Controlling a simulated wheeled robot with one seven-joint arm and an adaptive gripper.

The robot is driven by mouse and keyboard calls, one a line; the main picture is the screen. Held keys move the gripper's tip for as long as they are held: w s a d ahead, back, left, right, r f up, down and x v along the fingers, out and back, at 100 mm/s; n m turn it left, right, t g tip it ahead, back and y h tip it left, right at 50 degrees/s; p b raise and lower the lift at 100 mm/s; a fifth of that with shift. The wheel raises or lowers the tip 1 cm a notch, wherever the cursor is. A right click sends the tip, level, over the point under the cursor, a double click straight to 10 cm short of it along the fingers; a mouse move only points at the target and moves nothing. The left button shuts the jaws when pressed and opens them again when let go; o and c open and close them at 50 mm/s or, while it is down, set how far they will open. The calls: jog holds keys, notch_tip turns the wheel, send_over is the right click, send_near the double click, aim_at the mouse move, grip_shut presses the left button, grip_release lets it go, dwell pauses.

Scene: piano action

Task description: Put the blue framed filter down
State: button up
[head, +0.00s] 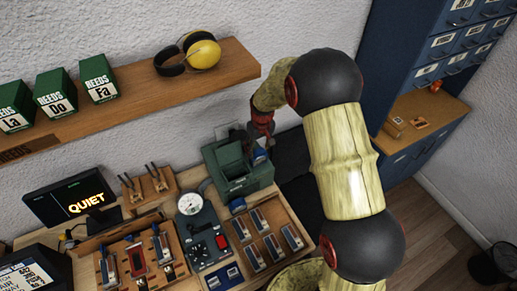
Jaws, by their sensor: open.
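A small blue piece (259,157), which looks like the blue framed filter, shows at the right side of the green box (228,160). My gripper (260,143) is open just above this piece, at the box's back right. The fingertips are small and partly hidden, so I cannot tell whether they touch the piece. I cannot tell whether the piece rests in the box or beside it.
A wooden shelf (140,93) with green boxes and yellow earmuffs (203,52) runs above the bench. A gauge unit (202,235), a wooden tray (290,213) of blue-grey parts and a lit QUIET sign (86,204) crowd the bench. A blue cabinet (440,50) stands right.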

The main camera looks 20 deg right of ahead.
jog(key=s+r+b, duration=0.1)
jog(key=s+r, duration=0.2)
jog(key=r, duration=0.7)
jog(key=s+r, duration=0.3)
jog(key=r, duration=0.6)
jog(key=s+r+t, duration=0.1)
jog(key=s+r, duration=0.2)
jog(key=s, duration=0.6)
jog(key=s+r+m+t, duration=0.1)
jog(key=s+r, duration=0.3)
jog(key=s, duration=0.5)
jog(key=s+r+m+t, duration=0.1)
jog(key=s+r+t, duration=0.1)
jog(key=s, duration=0.7)
jog(key=shift+v, duration=0.85)
jog(key=shift+w, duration=0.2)
notch_tip(320, 180, down, 17)
jog(key=b, duration=1.7)
